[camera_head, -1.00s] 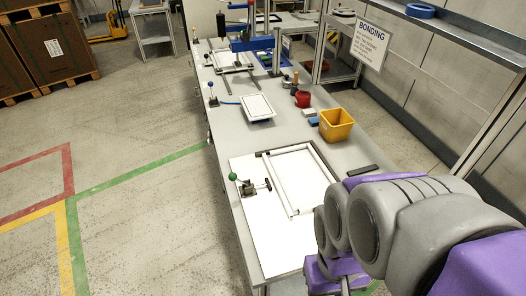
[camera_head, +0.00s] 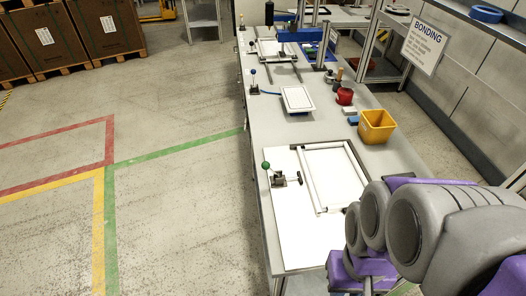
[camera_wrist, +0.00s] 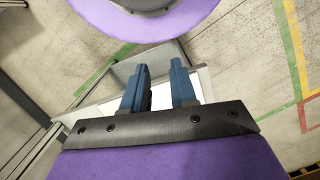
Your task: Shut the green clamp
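The green clamp is a dark toggle clamp with a green ball knob (camera_head: 266,166) on a white board (camera_head: 293,230) at the near end of the bench. Its lever stands upright at the left edge of a frame, and a dark arm reaches right toward the frame. My gripper shows in the wrist view (camera_wrist: 158,90) with two blue fingers apart and nothing between them. In the head view my arm is at the lower right, to the right of and nearer than the clamp. The clamp is not visible in the wrist view.
A white frame (camera_head: 314,178) lies right of the clamp. The floor left of the bench is clear.

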